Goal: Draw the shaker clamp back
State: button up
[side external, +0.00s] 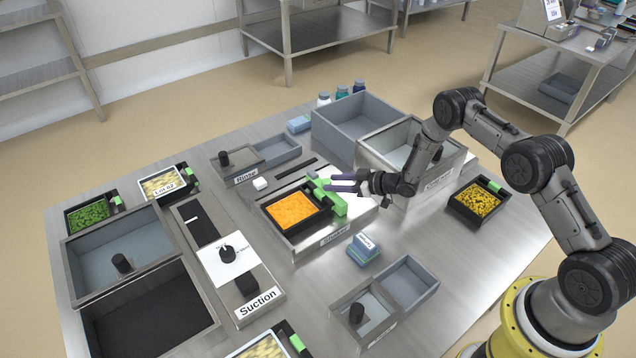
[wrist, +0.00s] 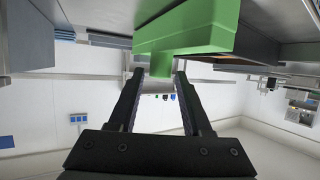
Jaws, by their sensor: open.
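The shaker (side external: 333,238) is a low metal station with a label on its front. A black tray (side external: 297,232) of orange pieces sits on it. The green shaker clamp (side external: 334,203) is at the tray's right side, and I cannot tell whether it touches the tray. My gripper (side external: 330,184) reaches in from the right at the clamp's upper end. In the wrist view the clamp (wrist: 195,28) fills the top, and its small tab hangs at the open fingertips (wrist: 158,74). A finger is on each side of the tab, with no clear contact.
A grey bin (side external: 352,128) and a labelled metal box stand behind my gripper. A tray of yellow pieces (side external: 474,203) lies to the right. The table right of the shaker is fairly clear.

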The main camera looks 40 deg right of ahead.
aim_at(318, 188)
jog(key=x, duration=0.6)
jog(key=shift+w+a+f, duration=0.1)
jog(key=shift+w+a, duration=0.05)
jog(key=shift+w, duration=0.05)
grip_shut()
dwell(1.2)
